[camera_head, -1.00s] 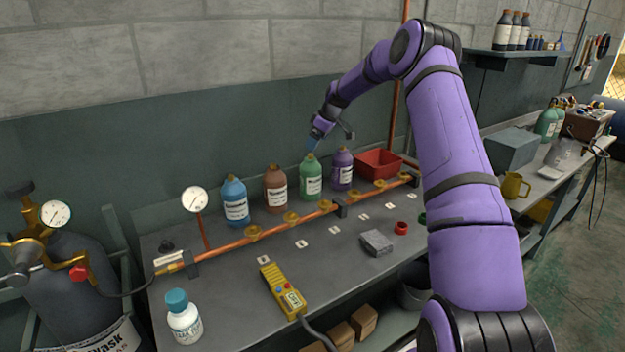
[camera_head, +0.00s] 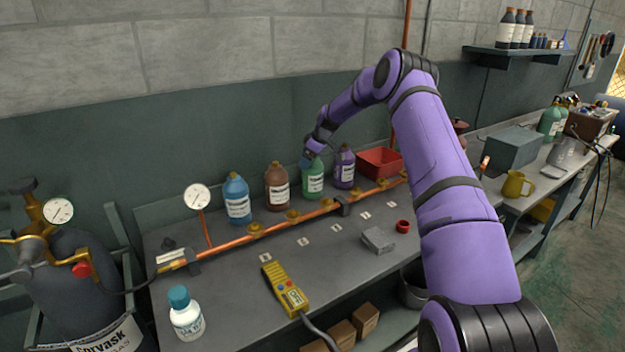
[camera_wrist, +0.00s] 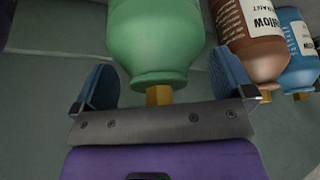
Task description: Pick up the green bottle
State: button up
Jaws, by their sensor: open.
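The green bottle (camera_head: 313,183) stands upright on the bench behind the copper pipe, between a brown bottle and a purple bottle, with a white label on its front. My gripper (camera_head: 309,158) is at its top in the head view, covering the cap. In the wrist view the green bottle (camera_wrist: 156,45) fills the middle, with its brass-coloured cap toward the palm. My blue fingers (camera_wrist: 163,85) are open, one on each side of the bottle's shoulder and neck. Gaps show between the fingers and the bottle.
The brown bottle (camera_head: 277,187) and blue bottle (camera_head: 237,200) stand to the left, the purple bottle (camera_head: 344,168) close on the right. A copper pipe (camera_head: 325,209) with brass fittings runs in front. A red bin (camera_head: 380,162) is further right. A yellow meter (camera_head: 284,290) lies on the front bench.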

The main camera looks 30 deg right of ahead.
jog(key=shift+c, duration=0.5)
jog(key=c, duration=1.4)
jog(key=shift+r, duration=0.15)
jog(key=shift+c, duration=0.7)
